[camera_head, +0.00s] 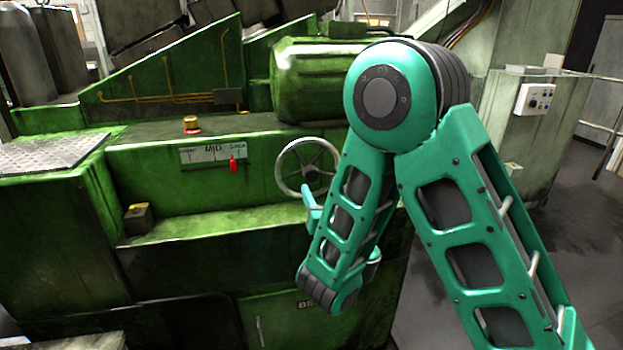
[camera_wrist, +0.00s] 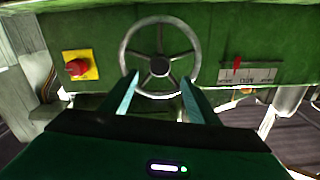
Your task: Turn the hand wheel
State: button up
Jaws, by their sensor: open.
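The hand wheel (camera_head: 311,173) is a grey metal spoked wheel on the green front of the machine, partly hidden behind my arm in the head view. In the wrist view the whole rim and the dark hub (camera_wrist: 160,66) show in front of my gripper. My gripper (camera_wrist: 159,78) is open, with its two teal fingers apart and overlapping the near part of the rim in the picture. I cannot tell if they touch it. Nothing is held between them. In the head view, most of the gripper is hidden behind my arm.
A white scale plate (camera_head: 212,154) with a red pointer (camera_head: 233,164) toward its right end sits left of the wheel. A red button on a yellow base (camera_wrist: 78,67) is beside the wheel in the wrist view. A green ledge (camera_head: 220,222) runs below.

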aim_at(312, 177)
jog(key=shift+x, duration=5.2)
jog(key=shift+d, duration=0.1)
grip_shut()
